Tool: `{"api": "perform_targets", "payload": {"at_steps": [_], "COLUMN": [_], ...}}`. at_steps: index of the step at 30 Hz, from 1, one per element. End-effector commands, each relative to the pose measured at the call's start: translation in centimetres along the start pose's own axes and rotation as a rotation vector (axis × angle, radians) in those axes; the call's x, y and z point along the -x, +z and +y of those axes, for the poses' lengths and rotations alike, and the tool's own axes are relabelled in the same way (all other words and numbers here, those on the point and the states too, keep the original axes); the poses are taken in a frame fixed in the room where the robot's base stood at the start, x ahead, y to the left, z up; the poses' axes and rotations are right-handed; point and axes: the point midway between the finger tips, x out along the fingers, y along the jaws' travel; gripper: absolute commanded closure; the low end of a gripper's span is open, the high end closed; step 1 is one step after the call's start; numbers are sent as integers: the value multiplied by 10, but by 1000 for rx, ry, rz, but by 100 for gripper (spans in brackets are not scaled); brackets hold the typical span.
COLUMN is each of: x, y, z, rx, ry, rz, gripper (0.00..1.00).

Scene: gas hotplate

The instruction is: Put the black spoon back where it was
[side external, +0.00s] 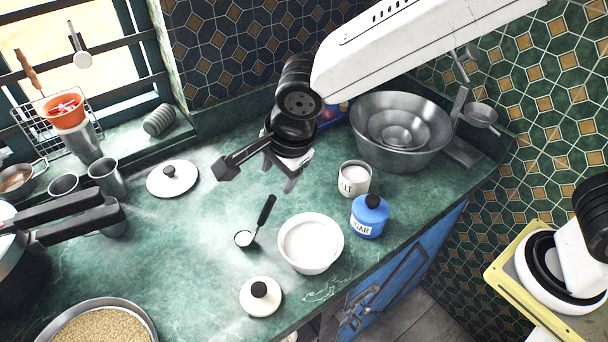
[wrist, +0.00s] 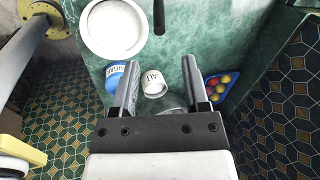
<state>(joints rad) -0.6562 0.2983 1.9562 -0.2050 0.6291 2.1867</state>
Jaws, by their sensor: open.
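The black spoon (side external: 265,211) is on the green counter, left of a white bowl (side external: 310,268). Its dark handle points up and to the right, and its small scoop holds something white. In the wrist view only part of the spoon's dark handle (wrist: 158,16) shows at the top edge, beyond my fingertips. My gripper (side external: 258,179) is open and empty, above the counter and behind the spoon, apart from it. Its two spread fingers also show in the wrist view (wrist: 157,72).
A salt pot (side external: 354,179) and blue sugar jar (side external: 370,217) stand to the right, near the counter edge. White lids with black knobs lie at left (side external: 173,181) and front (side external: 260,298). Nested metal bowls (side external: 400,120) stand behind. Dark pan handles reach in at left.

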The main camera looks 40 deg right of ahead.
Motion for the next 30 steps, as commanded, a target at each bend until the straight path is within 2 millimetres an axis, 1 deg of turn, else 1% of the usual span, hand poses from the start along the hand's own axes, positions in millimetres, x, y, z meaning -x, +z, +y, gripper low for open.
{"api": "perform_targets", "payload": {"at_steps": [16, 20, 23, 26, 30], "x": [0, 0, -1, -3, -6], "y": [0, -4, -12, -25, -51], "z": [0, 1, 2, 5, 10], "rx": [1, 15, 48, 104, 217], "ry": [0, 2, 5, 10, 18], "rz": [0, 1, 3, 6, 9], "gripper": [42, 42, 42, 42, 42]}}
